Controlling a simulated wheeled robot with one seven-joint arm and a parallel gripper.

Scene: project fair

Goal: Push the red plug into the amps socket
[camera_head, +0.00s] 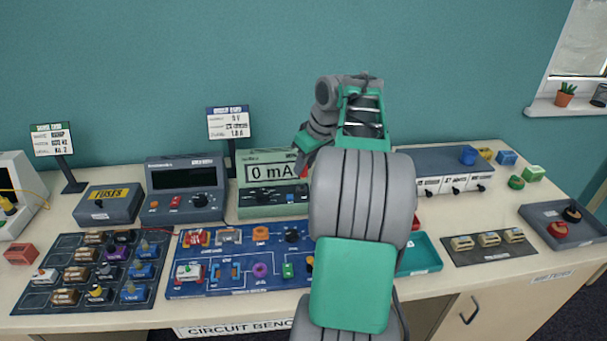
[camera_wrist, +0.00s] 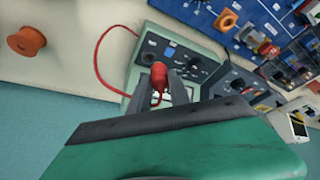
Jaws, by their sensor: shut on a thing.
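My gripper (camera_head: 305,166) is in front of the green meter (camera_head: 262,210), whose display reads 0 mA. In the wrist view my gripper (camera_wrist: 164,84) is shut on the red plug (camera_wrist: 158,74), held between its two fingertips. The plug also shows as a small red patch in the head view (camera_head: 303,172). A red lead loops beside the meter (camera_wrist: 134,82) in the wrist view. The meter's panel has several sockets and a dark knob. I cannot tell which socket is amps, nor whether the plug touches the panel. My arm hides the meter's right side in the head view.
A grey meter (camera_head: 184,178) and a fuses box (camera_head: 107,205) stand to the left. A blue circuit board (camera_head: 215,285) lies in front. A grey box with switches (camera_head: 450,160) and a teal tray (camera_head: 421,252) are to the right. An orange spool-shaped thing (camera_wrist: 27,41) shows in the wrist view.

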